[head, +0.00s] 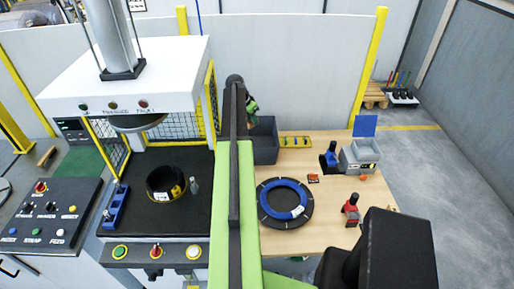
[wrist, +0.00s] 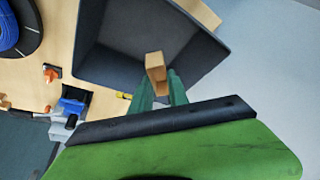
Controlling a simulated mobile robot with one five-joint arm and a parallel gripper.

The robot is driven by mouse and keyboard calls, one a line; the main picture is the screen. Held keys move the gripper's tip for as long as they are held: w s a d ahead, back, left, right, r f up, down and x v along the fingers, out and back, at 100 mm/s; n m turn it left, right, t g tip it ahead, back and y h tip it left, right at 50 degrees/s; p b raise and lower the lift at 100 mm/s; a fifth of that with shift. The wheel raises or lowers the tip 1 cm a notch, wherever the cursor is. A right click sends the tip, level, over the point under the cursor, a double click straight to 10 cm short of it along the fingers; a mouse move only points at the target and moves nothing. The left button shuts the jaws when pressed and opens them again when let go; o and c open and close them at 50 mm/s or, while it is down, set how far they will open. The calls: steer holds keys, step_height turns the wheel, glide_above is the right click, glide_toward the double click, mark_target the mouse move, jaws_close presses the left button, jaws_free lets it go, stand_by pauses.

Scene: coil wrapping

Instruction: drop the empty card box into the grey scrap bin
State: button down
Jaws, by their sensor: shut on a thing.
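The card box (wrist: 156,73) is small and tan. In the wrist view it sits between the green fingers of my gripper (wrist: 157,88), which is shut on it. The box appears over the open mouth of the grey scrap bin (wrist: 205,50), and the part of the bin I see inside looks empty. How high the box is above the bin I cannot tell. In the head view the bin (head: 266,149) stands at the table's back left edge, partly behind my arm. The box is not clearly visible there.
The wooden table (head: 335,200) holds a black and blue coil (head: 284,203), a red tool (head: 351,209), a grey device (head: 359,157) and a yellow strip (head: 295,141). A wrapping machine with a dark bed (head: 150,225) stands on the left. A pale partition (head: 300,60) rises behind.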

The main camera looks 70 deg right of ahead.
mark_target(252, 125)
step_height(252, 125, down, 4)
steer(key=b, duration=0.2)
steer(key=shift+s+r+b, duration=0.1)
steer(key=shift+r+b, duration=0.05)
steer(key=shift+b, duration=0.15)
steer(key=shift+r, duration=0.1)
steer(key=c, duration=1.2)
jaws_free()
steer(key=p+v, duration=0.7)
steer(key=shift+r, duration=0.4)
steer(key=shift+f, duration=0.15)
